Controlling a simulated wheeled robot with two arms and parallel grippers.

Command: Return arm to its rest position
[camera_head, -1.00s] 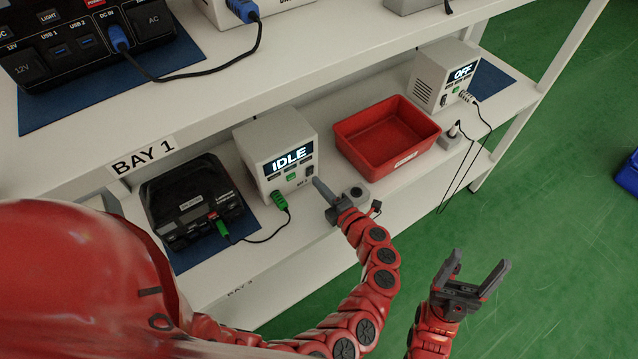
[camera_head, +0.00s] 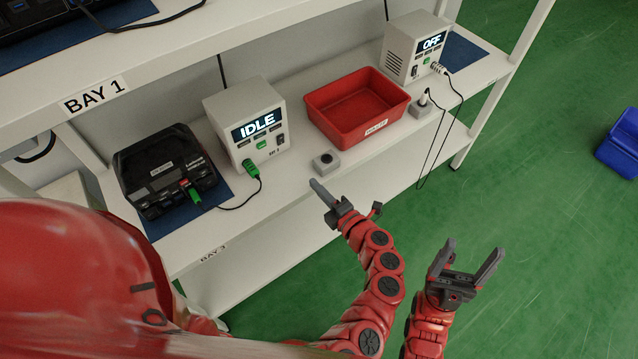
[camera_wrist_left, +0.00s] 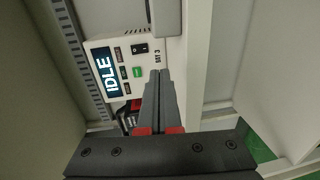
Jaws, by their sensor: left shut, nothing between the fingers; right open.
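My left arm comes in from the lower left in the head view, and its gripper (camera_head: 322,192) is in front of the shelf's front edge. Its fingers are shut with nothing between them. In the left wrist view the shut fingers (camera_wrist_left: 161,85) point towards the white unit with the IDLE display (camera_wrist_left: 118,75). In the head view this unit (camera_head: 262,148) stands on the lower shelf, apart from the fingertips. My right gripper (camera_head: 466,265) is open and empty over the green floor, to the right of the left gripper.
On the shelf (camera_head: 270,185) are a black device (camera_head: 160,175) with a green plug, a grey button box (camera_head: 326,162), a red bin (camera_head: 350,115) and a unit reading OFF (camera_head: 405,55). Cables hang at the right. A blue bin (camera_head: 622,145) stands on the open floor (camera_head: 540,230).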

